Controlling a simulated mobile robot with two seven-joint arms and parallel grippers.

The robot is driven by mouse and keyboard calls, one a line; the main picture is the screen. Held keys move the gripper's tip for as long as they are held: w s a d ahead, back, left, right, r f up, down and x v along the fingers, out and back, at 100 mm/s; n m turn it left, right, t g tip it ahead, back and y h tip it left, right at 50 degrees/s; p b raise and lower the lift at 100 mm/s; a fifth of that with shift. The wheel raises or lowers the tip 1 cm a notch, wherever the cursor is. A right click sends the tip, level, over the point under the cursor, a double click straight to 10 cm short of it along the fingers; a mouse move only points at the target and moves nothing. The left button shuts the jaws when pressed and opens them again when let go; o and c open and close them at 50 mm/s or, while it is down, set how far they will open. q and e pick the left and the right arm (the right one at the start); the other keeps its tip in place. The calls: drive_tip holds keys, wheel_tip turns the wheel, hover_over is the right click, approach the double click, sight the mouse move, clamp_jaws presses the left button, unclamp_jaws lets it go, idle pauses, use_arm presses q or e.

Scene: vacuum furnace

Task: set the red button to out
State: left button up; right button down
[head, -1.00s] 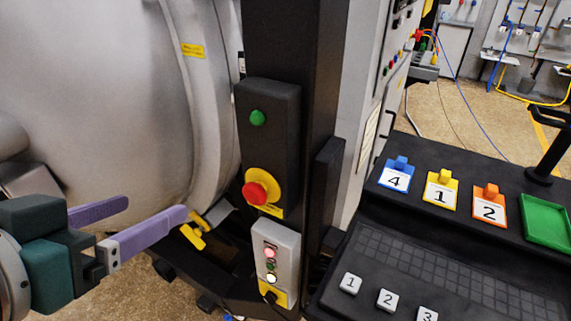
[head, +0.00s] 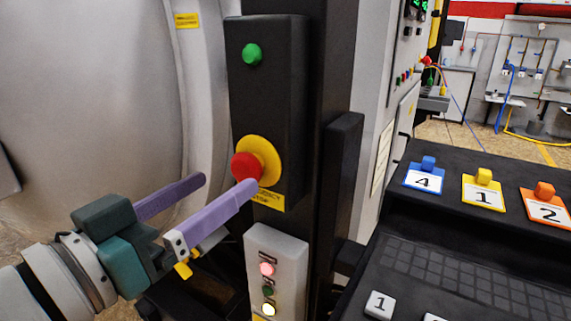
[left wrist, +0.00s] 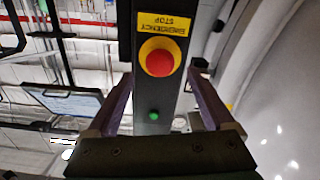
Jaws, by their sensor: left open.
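The red button (head: 247,166) is a mushroom knob on a yellow disc (head: 262,155), low on a black panel (head: 266,100). In the left wrist view the red button (left wrist: 160,62) appears between the two finger ends, below an upside-down "EMERGENCY STOP" label (left wrist: 163,22). My left gripper (head: 228,182) is open and empty, its purple fingers pointing toward the panel. In the head view one fingertip overlaps the button's lower edge; I cannot tell whether it touches. Whether the button is in or out is unclear. My right gripper is not in view.
A green button (head: 252,54) is higher on the black panel. Below is a grey box (head: 290,262) with lit pink and white buttons. A dark console (head: 470,215) with numbered tags stands at right. The large grey furnace body (head: 90,90) fills the left.

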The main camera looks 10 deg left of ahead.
sight(241, 172)
use_arm(q)
drive_tip(key=shift+x, duration=2.4)
clamp_jaws()
